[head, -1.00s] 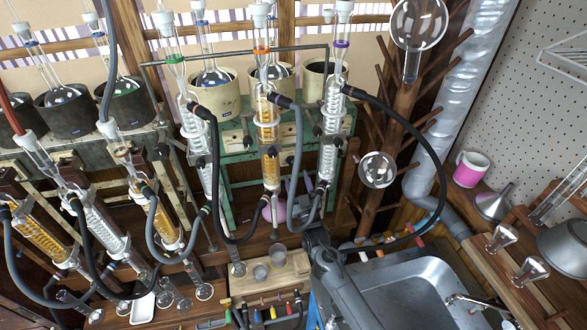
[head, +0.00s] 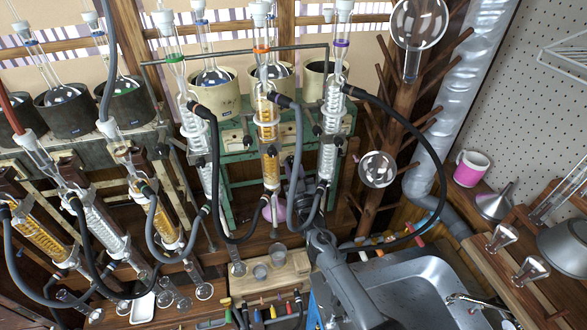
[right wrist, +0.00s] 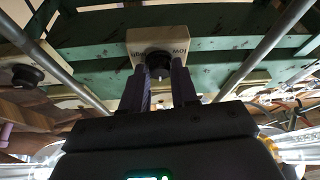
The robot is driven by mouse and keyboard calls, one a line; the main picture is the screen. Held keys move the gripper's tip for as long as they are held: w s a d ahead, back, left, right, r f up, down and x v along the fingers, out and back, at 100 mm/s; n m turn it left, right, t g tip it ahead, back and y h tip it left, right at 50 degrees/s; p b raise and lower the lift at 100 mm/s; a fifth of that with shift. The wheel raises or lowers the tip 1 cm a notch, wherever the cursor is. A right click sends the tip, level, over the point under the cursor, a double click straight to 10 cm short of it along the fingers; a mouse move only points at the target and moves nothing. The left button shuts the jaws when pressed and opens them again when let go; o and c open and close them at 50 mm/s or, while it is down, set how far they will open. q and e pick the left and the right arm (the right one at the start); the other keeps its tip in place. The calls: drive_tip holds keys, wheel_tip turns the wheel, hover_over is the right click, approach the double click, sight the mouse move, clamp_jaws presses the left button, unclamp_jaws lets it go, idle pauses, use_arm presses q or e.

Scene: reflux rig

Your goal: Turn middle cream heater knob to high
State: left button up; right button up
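In the right wrist view, a cream control box (right wrist: 163,40) on a green frame carries upside-down lettering that includes "low". A dark round knob (right wrist: 157,63) sticks out of its middle. My right gripper (right wrist: 161,80) points at this knob with two fingers apart, their tips close to either side of it; I see no clear contact. In the head view my right gripper (head: 294,178) reaches up between the orange and the clear condensers, partly hidden by hoses. The middle cream heater (head: 284,84) stands behind the orange-banded glassware. My left gripper is not in view.
Glass condensers (head: 330,110) and hanging hoses (head: 298,150) crowd the right arm on both sides. Metal rods (right wrist: 268,40) flank the box in the wrist view. Another knob (right wrist: 28,75) sits at left there. A steel sink (head: 420,295) lies at right.

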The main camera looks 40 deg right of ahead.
clamp_jaws()
drive_tip(key=m+h+b, duration=0.1)
drive_tip(key=m, duration=0.1)
drive_tip(key=shift+a+f+m+g, duration=0.1)
drive_tip(key=shift+f+m+g, duration=0.05)
drive_tip(key=shift+m+g, duration=0.2)
drive_tip(key=m+h, duration=0.1)
drive_tip(key=m, duration=0.2)
drive_tip(key=shift+m+g+h+b, duration=0.35)
drive_tip(key=shift+h, duration=0.05)
drive_tip(key=shift+r, duration=0.2)
drive_tip(key=o, duration=0.8)
unclamp_jaws()
drive_tip(key=shift+c, duration=0.2)
drive_tip(key=shift+f, duration=0.1)
